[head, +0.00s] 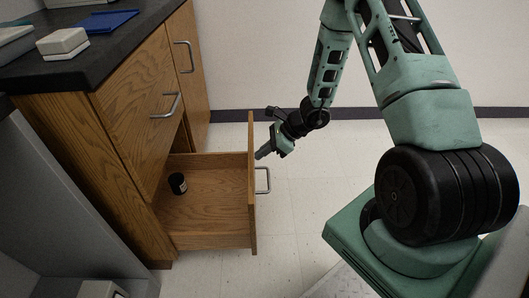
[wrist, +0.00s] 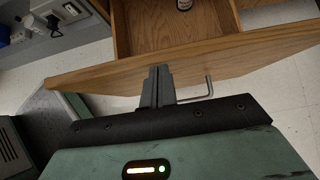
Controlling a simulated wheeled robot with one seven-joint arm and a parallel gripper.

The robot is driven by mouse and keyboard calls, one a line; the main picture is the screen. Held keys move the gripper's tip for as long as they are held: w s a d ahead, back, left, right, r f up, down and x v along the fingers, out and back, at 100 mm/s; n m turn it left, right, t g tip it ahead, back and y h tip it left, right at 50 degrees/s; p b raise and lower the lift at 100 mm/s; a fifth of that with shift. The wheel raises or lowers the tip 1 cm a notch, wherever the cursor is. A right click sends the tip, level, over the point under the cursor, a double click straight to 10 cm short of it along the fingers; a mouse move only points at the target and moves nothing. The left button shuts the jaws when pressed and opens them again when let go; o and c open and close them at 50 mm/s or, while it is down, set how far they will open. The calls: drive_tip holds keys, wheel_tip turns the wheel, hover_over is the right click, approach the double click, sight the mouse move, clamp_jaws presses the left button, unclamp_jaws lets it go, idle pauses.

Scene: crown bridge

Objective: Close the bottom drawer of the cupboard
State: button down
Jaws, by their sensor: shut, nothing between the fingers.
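The wooden cupboard (head: 125,105) stands at the left in the head view. Its bottom drawer (head: 215,205) is pulled well out, with a dark jar (head: 177,184) inside. The drawer's front panel (head: 252,205) carries a metal handle (head: 263,180). My gripper (head: 262,154) is at the outer side of the front panel, near its top and beside the handle. In the wrist view the fingers (wrist: 157,88) are together and empty, in front of the drawer's front panel (wrist: 120,75). The handle (wrist: 195,93) shows just right of them. I cannot tell whether the fingertips touch the panel.
A dark countertop (head: 110,45) holds a blue item (head: 105,21) and a pale box (head: 62,44). A grey cabinet (head: 55,200) stands at the near left. The pale tiled floor (head: 300,190) right of the drawer is clear up to my base.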

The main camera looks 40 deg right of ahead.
drive_tip(key=w+a+b, duration=0.1)
drive_tip(key=w+a, duration=0.6)
drive_tip(key=a, duration=0.4)
drive_tip(key=w+a+b, duration=0.1)
drive_tip(key=w+a, duration=0.6)
drive_tip(key=a, duration=0.3)
drive_tip(key=shift+w+a, duration=0.35)
